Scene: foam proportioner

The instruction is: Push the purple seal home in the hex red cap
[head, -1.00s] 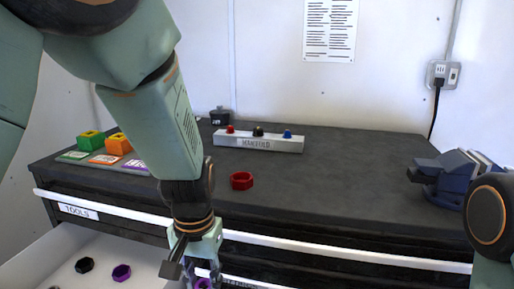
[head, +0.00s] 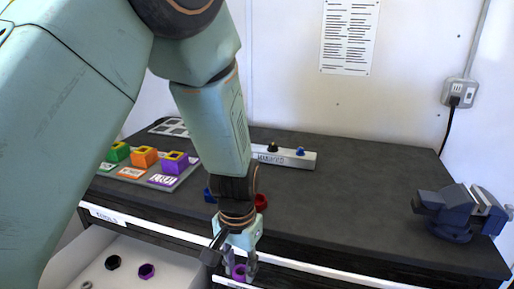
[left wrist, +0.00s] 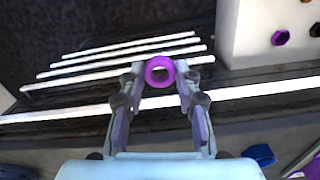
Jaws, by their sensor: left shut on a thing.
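My left gripper (head: 241,270) is shut on the purple seal (head: 238,273), in front of the workbench's front edge and low in the head view. In the left wrist view, the seal (left wrist: 149,73) is a round purple ring between the fingertips of my left gripper (left wrist: 159,74), with a dark hole in its middle. The red cap (head: 262,202) lies on the dark bench top, behind my left wrist and partly hidden by it. The seal is apart from the cap. My right gripper is out of view.
An open white drawer (head: 180,262) holds a black hex part (head: 113,262) and a purple one (head: 147,271). Colored blocks stand on a tray at left; a manifold (head: 306,160) stands behind. A blue vise (head: 455,212) stands at right. The bench's middle right is clear.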

